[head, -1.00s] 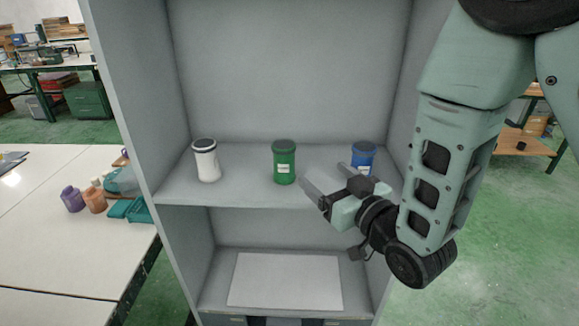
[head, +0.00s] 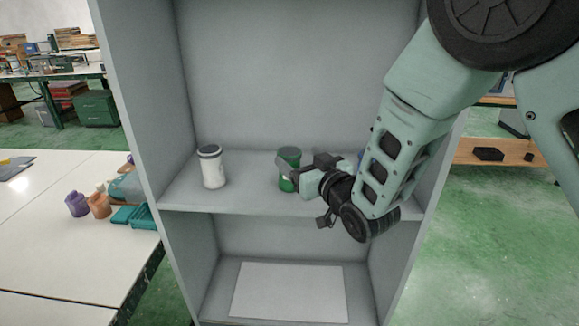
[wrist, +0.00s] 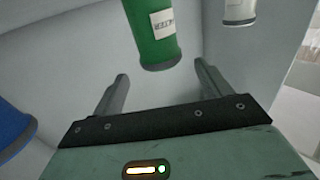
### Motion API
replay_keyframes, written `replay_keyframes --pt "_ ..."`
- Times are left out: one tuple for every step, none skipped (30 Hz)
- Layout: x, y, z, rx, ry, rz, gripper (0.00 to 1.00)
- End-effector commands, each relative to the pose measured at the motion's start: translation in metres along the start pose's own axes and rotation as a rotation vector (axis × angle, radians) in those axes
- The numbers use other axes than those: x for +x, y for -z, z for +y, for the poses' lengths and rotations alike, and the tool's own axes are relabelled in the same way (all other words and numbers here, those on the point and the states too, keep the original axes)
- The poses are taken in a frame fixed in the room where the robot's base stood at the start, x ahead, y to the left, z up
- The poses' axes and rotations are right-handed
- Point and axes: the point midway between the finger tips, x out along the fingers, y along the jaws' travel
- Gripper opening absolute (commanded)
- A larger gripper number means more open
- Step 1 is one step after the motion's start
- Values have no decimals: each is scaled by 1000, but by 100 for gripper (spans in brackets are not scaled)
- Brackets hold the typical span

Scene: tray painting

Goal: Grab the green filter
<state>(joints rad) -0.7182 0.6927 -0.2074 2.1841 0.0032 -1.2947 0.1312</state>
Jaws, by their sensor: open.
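The green filter (head: 288,158) is a green canister with a dark lid and a pale label. It stands upright on the upper shelf between the white and blue canisters. My gripper (head: 281,170) is right at its front, partly covering it in the head view. In the wrist view the green filter (wrist: 152,30) is ahead of the two fingers, roughly between their lines. My gripper (wrist: 160,85) is open there, with nothing between the fingertips. I cannot tell in the head view whether a finger touches the filter.
A white canister (head: 212,167) stands left on the same shelf. A blue canister (wrist: 12,128) is to the right, mostly hidden behind my arm in the head view. The cabinet's side walls (head: 140,110) bound the shelf. A white sheet (head: 288,291) lies on the lower shelf.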

Motion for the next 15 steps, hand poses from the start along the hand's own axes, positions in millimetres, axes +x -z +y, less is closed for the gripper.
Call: replay_keyframes --pt "3 0 0 0 0 0 77" --pt "6 1 -1 -1 1 1 77" --pt "11 0 -1 -1 1 -1 77" --pt "15 -1 -2 -2 1 -1 77" --pt "19 -1 -2 -2 2 -1 77" --pt "26 -2 -3 -2 2 -1 77" --pt "30 -3 -3 -2 2 0 77" --pt "34 -3 -3 -1 1 0 77" --pt "40 -3 -2 -1 1 1 77" --pt "43 -4 -2 -1 0 1 77" --pt "46 -4 -2 -1 0 0 77" --pt "49 -4 -2 -1 0 1 77" --pt "50 -5 -2 -1 0 0 77" --pt "51 -5 -2 -1 0 0 77" --pt "52 -5 -2 0 0 0 77"
